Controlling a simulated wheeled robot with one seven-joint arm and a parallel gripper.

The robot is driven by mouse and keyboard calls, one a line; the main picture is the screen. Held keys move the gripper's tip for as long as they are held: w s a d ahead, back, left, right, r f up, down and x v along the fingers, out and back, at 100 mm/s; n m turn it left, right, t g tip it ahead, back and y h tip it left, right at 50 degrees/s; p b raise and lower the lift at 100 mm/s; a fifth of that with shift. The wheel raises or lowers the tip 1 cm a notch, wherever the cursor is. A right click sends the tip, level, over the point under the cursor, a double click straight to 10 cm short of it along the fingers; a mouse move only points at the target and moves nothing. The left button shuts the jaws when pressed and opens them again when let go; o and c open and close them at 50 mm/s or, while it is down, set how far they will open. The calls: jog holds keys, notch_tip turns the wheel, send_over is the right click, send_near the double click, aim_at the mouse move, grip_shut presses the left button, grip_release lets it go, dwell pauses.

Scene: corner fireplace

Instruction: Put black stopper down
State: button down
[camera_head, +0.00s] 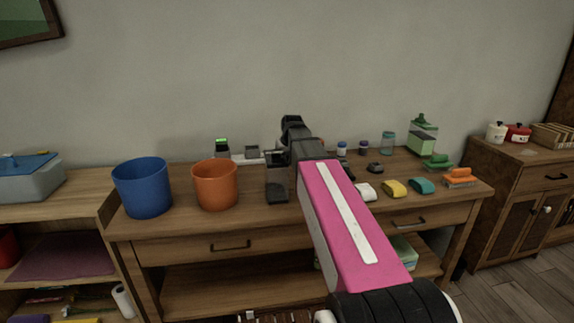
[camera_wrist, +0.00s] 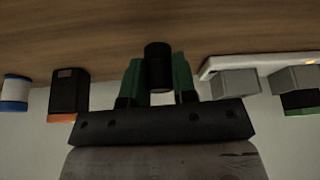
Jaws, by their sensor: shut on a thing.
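The black stopper (camera_wrist: 158,66) is a small dark cylinder between the green fingers of my gripper (camera_wrist: 157,78) in the wrist view. My gripper is shut on it. The wooden tabletop (camera_wrist: 110,25) fills the top of that view; I cannot tell whether the stopper touches it. In the head view my dark gripper (camera_head: 277,188) is over the table (camera_head: 255,213), right of the orange bucket. The stopper cannot be made out there.
A blue bucket (camera_head: 142,188) and an orange bucket (camera_head: 215,185) stand at the left. A white tray (camera_wrist: 225,65) with grey blocks is beside my gripper. A black-and-orange item (camera_wrist: 68,92) is on its other side. Sponges and bottles fill the table's right.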

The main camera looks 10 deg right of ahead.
jog(key=shift+f, duration=1.4)
jog(key=shift+f, duration=0.15)
jog(key=c, duration=0.9)
grip_release()
jog(key=v, duration=1.2)
